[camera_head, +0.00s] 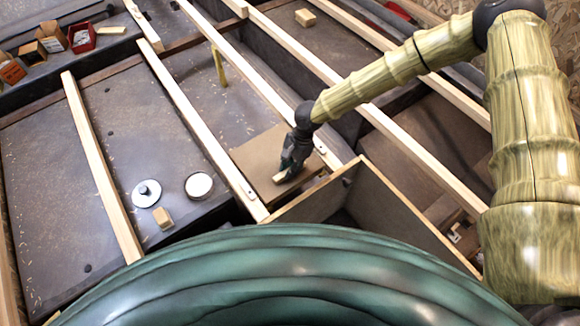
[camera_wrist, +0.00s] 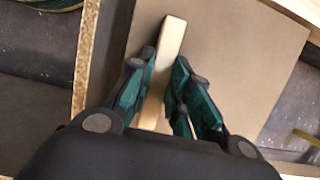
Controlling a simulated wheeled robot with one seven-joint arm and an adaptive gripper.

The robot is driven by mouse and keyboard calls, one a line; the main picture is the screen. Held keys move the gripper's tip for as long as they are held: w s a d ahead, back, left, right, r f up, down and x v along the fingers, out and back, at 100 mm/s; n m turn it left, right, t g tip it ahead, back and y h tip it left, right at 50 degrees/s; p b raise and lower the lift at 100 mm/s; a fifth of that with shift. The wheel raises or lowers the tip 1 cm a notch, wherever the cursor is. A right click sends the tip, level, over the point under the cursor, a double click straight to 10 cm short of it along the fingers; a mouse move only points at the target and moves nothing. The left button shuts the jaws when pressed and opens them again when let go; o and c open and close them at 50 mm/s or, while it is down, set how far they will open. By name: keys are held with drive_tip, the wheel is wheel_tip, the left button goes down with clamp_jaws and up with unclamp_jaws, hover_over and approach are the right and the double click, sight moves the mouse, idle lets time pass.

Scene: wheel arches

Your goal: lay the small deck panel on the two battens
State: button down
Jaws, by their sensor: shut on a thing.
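The small deck panel (camera_head: 255,160) is a flat brown board with a pale wooden bar on it as a grip. It appears between the left batten (camera_head: 210,128) and the right batten (camera_head: 265,88), two long pale rails. Its left edge appears against the left batten; I cannot tell whether it rests on the battens or hovers. My gripper (camera_head: 287,172) is shut on the pale bar (camera_wrist: 166,60). In the wrist view the bar stands between the fingers, with the panel (camera_wrist: 225,60) behind it. The fingers hide part of the panel.
An open compartment with a brown board wall (camera_head: 385,205) lies just right of the panel. A pale block (camera_head: 162,218), a knobbed white disc (camera_head: 146,193) and a round white lid (camera_head: 199,185) lie on the grey floor at left. A yellow piece (camera_head: 218,66) stands behind.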

drive_tip(key=shift+a+r+p, duration=0.1)
drive_tip(key=shift+p, duration=0.3)
idle(0.3)
drive_tip(key=c, duration=1.2)
unclamp_jaws()
drive_tip(key=shift+c, duration=0.2)
drive_tip(key=v, duration=1.2)
drive_tip(key=shift+s, duration=0.15)
